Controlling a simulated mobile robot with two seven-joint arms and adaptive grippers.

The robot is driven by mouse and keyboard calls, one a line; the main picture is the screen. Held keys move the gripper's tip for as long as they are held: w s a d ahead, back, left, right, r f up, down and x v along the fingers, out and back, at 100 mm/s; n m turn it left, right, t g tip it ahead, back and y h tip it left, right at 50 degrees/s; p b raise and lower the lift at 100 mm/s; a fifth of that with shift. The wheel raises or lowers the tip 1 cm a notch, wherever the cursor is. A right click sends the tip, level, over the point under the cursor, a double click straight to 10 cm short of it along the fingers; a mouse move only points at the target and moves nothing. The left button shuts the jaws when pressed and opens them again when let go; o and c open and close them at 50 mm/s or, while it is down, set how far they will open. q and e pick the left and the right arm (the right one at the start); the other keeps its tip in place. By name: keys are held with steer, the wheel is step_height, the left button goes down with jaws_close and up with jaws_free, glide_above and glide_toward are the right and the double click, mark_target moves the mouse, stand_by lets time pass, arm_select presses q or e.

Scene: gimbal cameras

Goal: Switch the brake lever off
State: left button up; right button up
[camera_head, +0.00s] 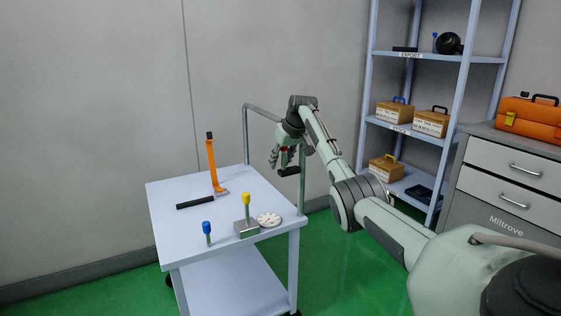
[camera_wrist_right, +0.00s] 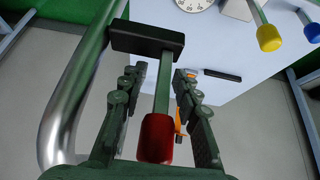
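A lever with a red knob (camera_wrist_right: 157,138), a grey shaft and a black crosspiece (camera_wrist_right: 147,39) sits beside the trolley's metal handle rail; the black crosspiece (camera_head: 289,171) also shows in the head view. I take this for the brake lever. My right gripper (camera_wrist_right: 158,85) has its two fingers apart, one on each side of the shaft, with visible gaps. The red knob lies between the fingers near the palm. In the head view my right gripper (camera_head: 286,155) is at the trolley's right rear corner, partly hiding the lever. My left gripper is not in view.
The trolley (camera_head: 175,230) carries an orange upright lever (camera_head: 212,165), a blue knob (camera_head: 207,227), a yellow knob (camera_head: 246,198) on a metal block and a round dial (camera_head: 269,219). The handle rail (camera_wrist_right: 85,95) runs close beside my right fingers. Shelves (camera_head: 455,115) and drawers (camera_head: 510,180) stand right.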

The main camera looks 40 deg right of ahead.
steer(key=v, duration=1.2)
stand_by(0.4)
